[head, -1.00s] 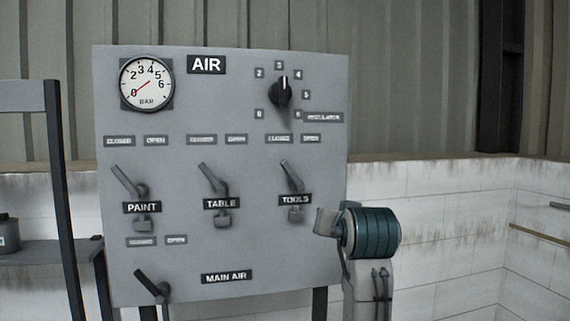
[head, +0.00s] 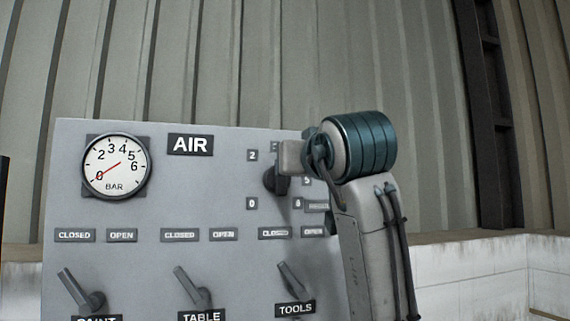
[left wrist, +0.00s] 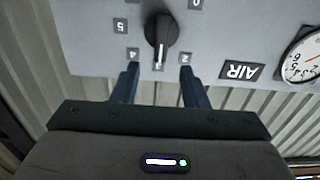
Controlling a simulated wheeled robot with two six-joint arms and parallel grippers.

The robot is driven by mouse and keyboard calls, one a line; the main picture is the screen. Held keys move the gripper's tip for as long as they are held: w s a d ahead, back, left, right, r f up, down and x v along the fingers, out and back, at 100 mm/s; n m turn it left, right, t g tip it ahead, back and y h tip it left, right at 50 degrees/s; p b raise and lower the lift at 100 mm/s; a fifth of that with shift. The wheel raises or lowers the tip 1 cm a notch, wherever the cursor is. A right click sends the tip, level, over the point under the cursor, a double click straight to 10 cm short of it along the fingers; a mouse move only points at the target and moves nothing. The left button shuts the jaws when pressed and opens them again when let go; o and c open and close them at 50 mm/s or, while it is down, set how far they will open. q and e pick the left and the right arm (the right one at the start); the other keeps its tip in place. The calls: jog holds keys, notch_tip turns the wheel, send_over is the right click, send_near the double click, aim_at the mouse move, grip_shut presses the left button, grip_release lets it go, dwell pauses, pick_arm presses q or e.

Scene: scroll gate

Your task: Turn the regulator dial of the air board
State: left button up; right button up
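The regulator dial (head: 275,181) is a black knob at the upper right of the grey air board (head: 150,262). The head view shows it partly behind my gripper. The left wrist view shows the dial (left wrist: 160,30) upside down, its white mark towards 3. My left gripper (left wrist: 160,76) is open, its two dark blue fingers spread on either side of the dial's line, tips near labels 4 and 2. Nothing shows between the fingers, and contact with the dial is not visible. The gauge (head: 116,166) needle points at 0. My right gripper is not in view.
Levers labelled PAINT (head: 80,290), TABLE (head: 192,287) and TOOLS (head: 291,280) are below on the board. A corrugated wall (head: 200,60) stands behind, with white block wall (head: 480,280) at the right.

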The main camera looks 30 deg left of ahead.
aim_at(281, 178)
pick_arm(q)
jog(key=p+x, duration=0.1)
jog(key=x, duration=0.2)
jog(key=p+x, duration=0.1)
jog(key=x, duration=0.2)
jog(key=p+x, duration=0.1)
jog(key=x, duration=0.2)
jog(key=shift+a+f+p, duration=0.3)
jog(key=shift+f, duration=0.05)
jog(key=shift+s+d+r, duration=0.1)
jog(key=shift+s+d, duration=0.05)
jog(key=shift+d, duration=0.35)
jog(key=shift+c, duration=0.9)
jog(key=shift+a, duration=0.15)
jog(key=c, duration=0.3)
grip_shut()
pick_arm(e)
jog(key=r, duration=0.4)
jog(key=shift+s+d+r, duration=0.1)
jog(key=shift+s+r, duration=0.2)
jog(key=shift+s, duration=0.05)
